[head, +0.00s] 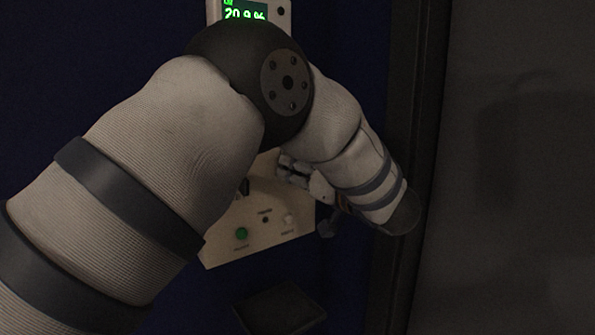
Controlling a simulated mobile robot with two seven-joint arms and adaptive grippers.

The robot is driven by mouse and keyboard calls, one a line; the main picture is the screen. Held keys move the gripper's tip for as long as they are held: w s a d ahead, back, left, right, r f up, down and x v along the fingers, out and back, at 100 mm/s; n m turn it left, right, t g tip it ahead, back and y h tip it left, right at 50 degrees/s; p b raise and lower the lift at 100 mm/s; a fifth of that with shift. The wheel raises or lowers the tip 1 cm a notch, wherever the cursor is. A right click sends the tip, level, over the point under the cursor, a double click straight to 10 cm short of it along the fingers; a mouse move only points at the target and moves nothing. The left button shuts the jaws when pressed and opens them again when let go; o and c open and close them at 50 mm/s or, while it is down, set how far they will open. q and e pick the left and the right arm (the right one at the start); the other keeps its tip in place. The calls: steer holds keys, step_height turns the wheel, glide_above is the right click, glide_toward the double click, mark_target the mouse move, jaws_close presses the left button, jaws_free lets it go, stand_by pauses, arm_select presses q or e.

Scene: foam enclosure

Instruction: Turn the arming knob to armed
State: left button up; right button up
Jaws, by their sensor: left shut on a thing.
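The cream control panel (220,247) is partly covered by my left arm, which crosses in front of it. Its lower part shows a green button or lamp (241,234), a small dark dot (265,219) and a pale button (289,218). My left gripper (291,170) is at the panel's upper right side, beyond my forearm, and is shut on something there. The arming knob is not clearly visible; my arm and gripper hide that part of the panel. A dark shape (243,187) shows at the edge of my arm, too small to name. My right gripper is out of view.
A pale box with a lit green digital display (245,11) is on the dark blue wall (110,60) above. A dark flat block (279,308) is below the panel. A dark frame edge (415,120) and grey foam surface (520,150) lie to the right.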

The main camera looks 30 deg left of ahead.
arm_select(q)
steer(key=shift+w+f+m, duration=0.1)
steer(key=shift+m, duration=1.95)
steer(key=shift+f+m, duration=0.1)
steer(key=shift+m, duration=1.95)
steer(key=o, duration=1.1)
steer(key=v, duration=1.2)
steer(key=shift+d, duration=0.1)
